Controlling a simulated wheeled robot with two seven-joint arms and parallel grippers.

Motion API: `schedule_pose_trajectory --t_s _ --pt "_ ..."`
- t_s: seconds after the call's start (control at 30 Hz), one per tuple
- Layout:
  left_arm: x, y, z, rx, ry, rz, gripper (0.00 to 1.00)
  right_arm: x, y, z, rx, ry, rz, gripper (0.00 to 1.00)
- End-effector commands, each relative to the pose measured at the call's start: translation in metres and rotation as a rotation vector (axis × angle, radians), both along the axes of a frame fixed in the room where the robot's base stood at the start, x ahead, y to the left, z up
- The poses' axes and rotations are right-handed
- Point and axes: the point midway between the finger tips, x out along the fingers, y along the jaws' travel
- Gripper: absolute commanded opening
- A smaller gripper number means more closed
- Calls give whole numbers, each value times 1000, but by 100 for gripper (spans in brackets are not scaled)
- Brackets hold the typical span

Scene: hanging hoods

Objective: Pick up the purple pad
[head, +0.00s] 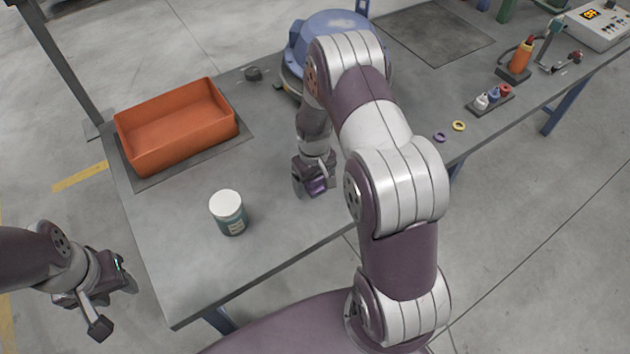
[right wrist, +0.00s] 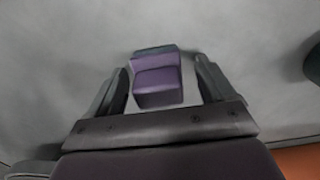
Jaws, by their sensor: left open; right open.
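The purple pad (right wrist: 158,82) sits on the grey table between the two fingers of my right gripper (right wrist: 162,88) in the right wrist view. A dark grey strip shows along its far edge. Gaps show between the pad and both fingers, so the gripper is open around it. In the head view the pad (head: 317,186) is a small purple patch, mostly hidden by my right gripper (head: 316,184), which is low over the table. My left gripper (head: 112,300) is off the table's left end, away from the pad, with its jaws apart.
An orange bin (head: 178,127) stands at the table's left end. A jar with a white lid (head: 229,212) stands left of my right gripper. A blue machine (head: 325,36) is behind my right arm. Small rings (head: 459,126) and tools lie to the right.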

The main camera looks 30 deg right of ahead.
Motion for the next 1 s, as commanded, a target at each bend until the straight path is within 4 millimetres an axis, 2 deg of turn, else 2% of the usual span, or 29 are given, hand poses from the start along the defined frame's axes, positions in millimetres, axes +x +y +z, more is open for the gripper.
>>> schedule_pose_trajectory --t_s 0.2,0.27,0.4,0.77,0.87,1.0 --pt "0 0 0 0 0 0 43 1 0 -2 0 -1 0 83" --pt "0 0 0 0 0 0 43 1 0 -2 0 -1 0 67" --pt "0 0 0 0 0 0 43 0 0 -2 0 -1 0 21" --pt "0 0 -1 0 0 0 43 1 0 3 -1 -3 0 21" --pt "0 0 -2 0 0 0 43 1 0 14 -1 -4 0 21" --pt "0 0 -6 0 0 0 43 2 0 40 -2 -6 0 21"
